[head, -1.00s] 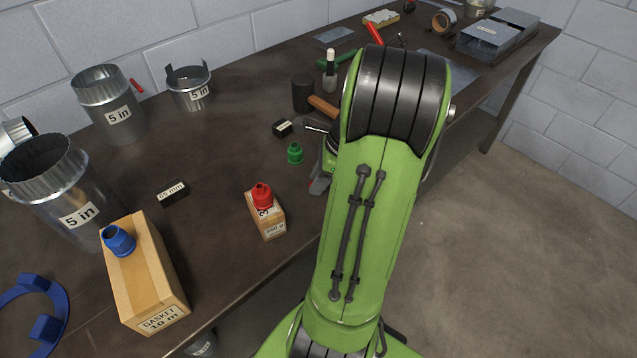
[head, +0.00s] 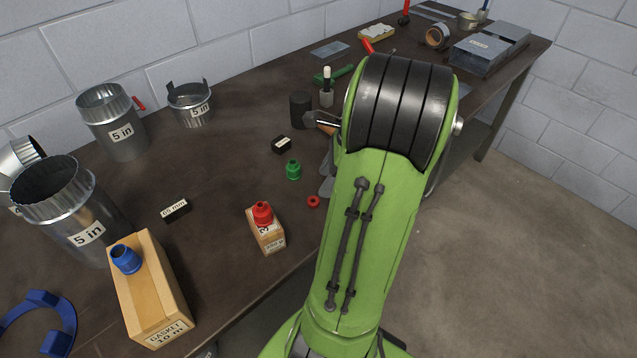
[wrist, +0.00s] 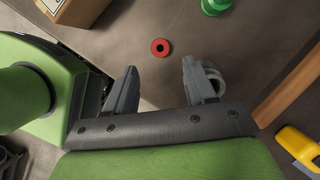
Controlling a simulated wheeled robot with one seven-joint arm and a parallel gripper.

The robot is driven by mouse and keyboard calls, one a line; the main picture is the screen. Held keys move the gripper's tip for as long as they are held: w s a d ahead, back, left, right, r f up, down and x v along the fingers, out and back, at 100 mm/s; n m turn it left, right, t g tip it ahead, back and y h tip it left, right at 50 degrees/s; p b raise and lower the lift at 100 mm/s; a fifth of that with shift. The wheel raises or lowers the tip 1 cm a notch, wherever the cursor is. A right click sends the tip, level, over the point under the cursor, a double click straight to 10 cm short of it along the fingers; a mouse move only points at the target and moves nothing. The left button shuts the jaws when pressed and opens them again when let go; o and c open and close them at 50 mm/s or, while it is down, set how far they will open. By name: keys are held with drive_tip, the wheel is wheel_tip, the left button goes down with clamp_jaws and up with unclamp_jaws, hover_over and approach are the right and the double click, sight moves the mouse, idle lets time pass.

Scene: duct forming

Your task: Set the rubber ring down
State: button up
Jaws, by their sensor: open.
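The rubber ring is a small red ring (head: 313,202) lying flat on the dark workbench, to the right of the box with the red fitting. It also shows in the wrist view (wrist: 160,47), beyond the fingertips and roughly between their lines. My gripper (wrist: 158,82) is open and empty, with its two grey fingers apart and no contact with the ring visible. In the head view my green arm hides most of the gripper; a grey part of it (head: 326,180) shows at the arm's left edge.
A green fitting (head: 293,170) stands behind the ring. A small box (head: 270,241) with a red fitting (head: 262,212) stands left of it. A mallet (head: 301,110), black block (head: 281,145) and metal ducts (head: 118,125) are farther off. Bare bench lies around the ring.

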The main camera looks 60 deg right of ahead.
drive_tip(key=p+v, duration=0.2)
drive_tip(key=v, duration=0.3)
drive_tip(key=w+a+r+n, duration=0.2)
drive_tip(key=a+n, duration=0.2)
drive_tip(key=a, duration=0.1)
drive_tip(key=w+a+r+n+h, duration=0.1)
drive_tip(key=w+a+n, duration=0.1)
drive_tip(key=a+n, duration=0.2)
drive_tip(key=w+a+r+n, duration=0.2)
drive_tip(key=w+a+n, duration=0.1)
drive_tip(key=a, duration=0.3)
drive_tip(key=shift+r+n+g+h, duration=0.35)
drive_tip(key=shift+n+g+h, duration=0.05)
drive_tip(key=s+a+n+t, duration=0.1)
drive_tip(key=s+a+n, duration=0.3)
drive_tip(key=a+n, duration=0.3)
drive_tip(key=s+a+r+n+t, duration=0.1)
drive_tip(key=s+a+n, duration=0.2)
drive_tip(key=a+n, duration=0.4)
drive_tip(key=n, duration=0.3)
drive_tip(key=shift+s+a+r+n+t+h, duration=0.25)
drive_tip(key=shift+s+r+n+t+h, duration=0.05)
drive_tip(key=shift+s+n, duration=0.1)
wheel_tip(320, 180, up, 5)
drive_tip(key=p, duration=0.4)
drive_tip(key=shift+f, duration=0.2)
